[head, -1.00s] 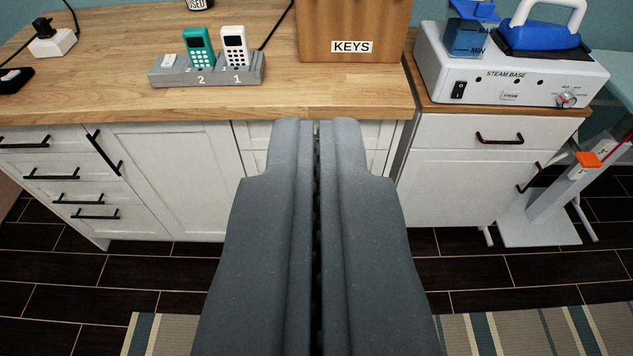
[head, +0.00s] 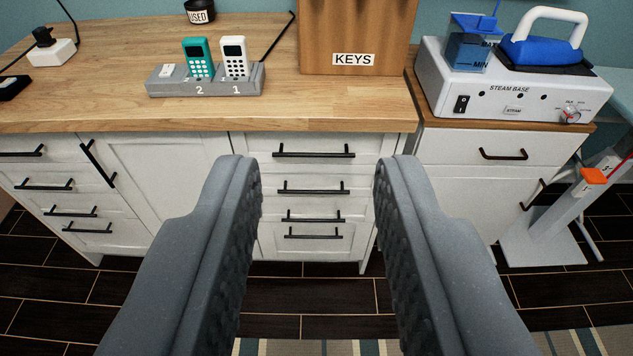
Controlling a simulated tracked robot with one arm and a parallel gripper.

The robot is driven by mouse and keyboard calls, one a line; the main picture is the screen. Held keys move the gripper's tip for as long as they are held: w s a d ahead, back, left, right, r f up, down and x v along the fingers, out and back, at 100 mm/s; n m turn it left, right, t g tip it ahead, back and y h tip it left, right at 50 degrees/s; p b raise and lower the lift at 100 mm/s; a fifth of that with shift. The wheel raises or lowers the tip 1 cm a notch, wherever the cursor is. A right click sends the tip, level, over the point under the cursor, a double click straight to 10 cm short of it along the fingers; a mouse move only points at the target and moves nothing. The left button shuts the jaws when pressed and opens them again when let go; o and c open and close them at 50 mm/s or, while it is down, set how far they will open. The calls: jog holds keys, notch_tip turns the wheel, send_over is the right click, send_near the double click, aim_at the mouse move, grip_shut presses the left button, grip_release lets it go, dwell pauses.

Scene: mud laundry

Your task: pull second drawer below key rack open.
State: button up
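The wooden key rack (head: 355,25), labelled KEYS, stands on the wooden counter in the head view. Below it is a white stack of drawers with black bar handles. The second drawer from the top (head: 270,186) is closed, and its handle (head: 313,190) shows between my fingers. The top drawer (head: 268,148) and the lower drawers are closed too. My gripper (head: 310,170) is wide open and empty. Its grey fingers appear to either side of the drawer stack, nearer to me than the fronts. Whether they are at the depth of the handle cannot be told.
A steam base (head: 515,92) with an iron sits on the right cabinet (head: 465,190). A phone dock (head: 205,85) stands on the counter (head: 100,105). More drawers (head: 90,190) are at left. A striped rug (head: 340,347) lies on the dark tiled floor.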

jog(key=w+f+n+t+p, duration=0.15)
jog(key=w+f, duration=0.35)
jog(key=w, duration=0.5)
jog(key=w+f+n+p, duration=0.2)
jog(key=w+f+n, duration=0.15)
jog(key=w, duration=0.65)
jog(key=w+f+n+p, duration=0.1)
jog(key=w+f, duration=0.4)
jog(key=w, duration=0.5)
jog(key=w+a+f+n+t+p, duration=0.1)
jog(key=w+f+n+p, duration=0.35)
jog(key=f, duration=1.05)
jog(key=w+f+n+t, duration=0.15)
jog(key=w+f, duration=0.55)
jog(key=f, duration=0.7)
jog(key=n+p, duration=0.3)
jog(key=n, duration=0.3)
send_near(314, 192)
jog(key=shift+t, duration=0.4)
jog(key=shift+w+r+b, duration=0.15)
jog(key=shift+w+b, duration=0.6)
jog(key=shift+w, duration=1.85)
jog(key=shift+w+r+b, duration=0.1)
jog(key=shift+w+b, duration=0.65)
jog(key=shift+w, duration=1.8)
